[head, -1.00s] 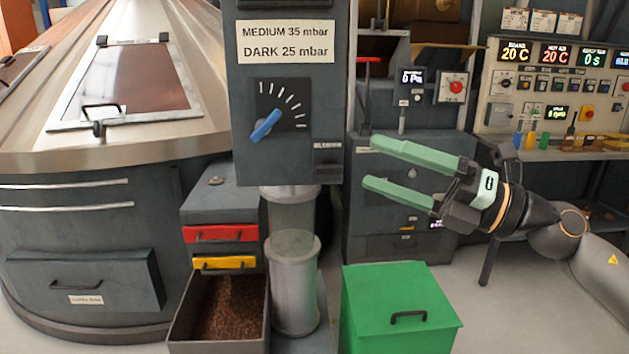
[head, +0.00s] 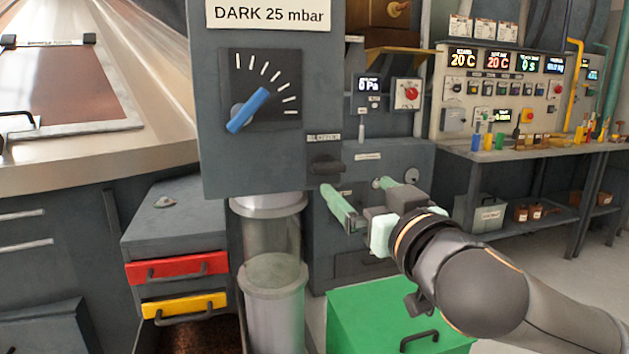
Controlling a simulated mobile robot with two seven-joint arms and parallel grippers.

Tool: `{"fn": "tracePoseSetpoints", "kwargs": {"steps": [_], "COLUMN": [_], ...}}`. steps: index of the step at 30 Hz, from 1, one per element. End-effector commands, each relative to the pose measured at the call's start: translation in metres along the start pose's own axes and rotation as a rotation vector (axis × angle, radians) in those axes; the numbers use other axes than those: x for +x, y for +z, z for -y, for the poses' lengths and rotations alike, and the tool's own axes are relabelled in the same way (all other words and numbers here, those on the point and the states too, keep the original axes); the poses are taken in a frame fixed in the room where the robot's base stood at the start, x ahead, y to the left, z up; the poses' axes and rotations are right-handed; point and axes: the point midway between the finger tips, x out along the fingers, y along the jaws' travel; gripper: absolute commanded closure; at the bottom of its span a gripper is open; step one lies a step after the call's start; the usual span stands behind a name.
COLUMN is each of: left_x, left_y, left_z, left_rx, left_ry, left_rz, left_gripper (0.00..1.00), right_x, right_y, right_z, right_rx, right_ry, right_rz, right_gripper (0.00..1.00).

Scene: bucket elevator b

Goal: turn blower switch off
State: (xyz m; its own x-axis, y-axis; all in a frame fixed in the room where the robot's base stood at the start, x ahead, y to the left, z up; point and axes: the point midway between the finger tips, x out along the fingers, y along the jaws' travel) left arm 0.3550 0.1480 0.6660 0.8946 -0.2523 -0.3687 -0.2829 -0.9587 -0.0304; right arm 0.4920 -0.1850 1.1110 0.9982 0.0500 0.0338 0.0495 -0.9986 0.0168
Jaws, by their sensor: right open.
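The blower switch (head: 325,165) is a small dark knob under a small label at the lower right of the grey control box (head: 225,165). The label's text is too small to read clearly now. My right gripper (head: 355,186) has green fingers, spread apart and empty. Its left fingertip shows just below and to the right of the switch in the picture; I cannot tell whether they touch. My left gripper is not in view.
A blue dial lever (head: 248,110) sits above the switch on the same box. A glass cylinder (head: 272,245) stands below the box. A green bin (head: 370,310) is on the floor under my right arm. A console table (head: 540,150) stands at the right.

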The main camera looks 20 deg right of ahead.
Motion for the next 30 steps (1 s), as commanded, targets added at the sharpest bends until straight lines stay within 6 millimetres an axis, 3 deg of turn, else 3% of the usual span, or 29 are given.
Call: {"fn": "tracePoseSetpoints", "kwargs": {"steps": [7,21,30], "left_x": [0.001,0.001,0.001], "left_y": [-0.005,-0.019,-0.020], "left_z": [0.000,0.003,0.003], "left_rx": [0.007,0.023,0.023], "left_ry": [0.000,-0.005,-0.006], "left_rz": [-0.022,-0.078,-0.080], "left_gripper": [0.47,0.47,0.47], "right_x": [0.009,0.093,0.119], "right_y": [0.010,0.012,0.013], "right_z": [-0.002,-0.003,-0.003], "right_rx": [0.019,0.017,0.016], "right_ry": [0.017,0.017,0.015], "right_rz": [0.039,0.036,0.035], "right_gripper": [0.00,0.00,0.00]}}
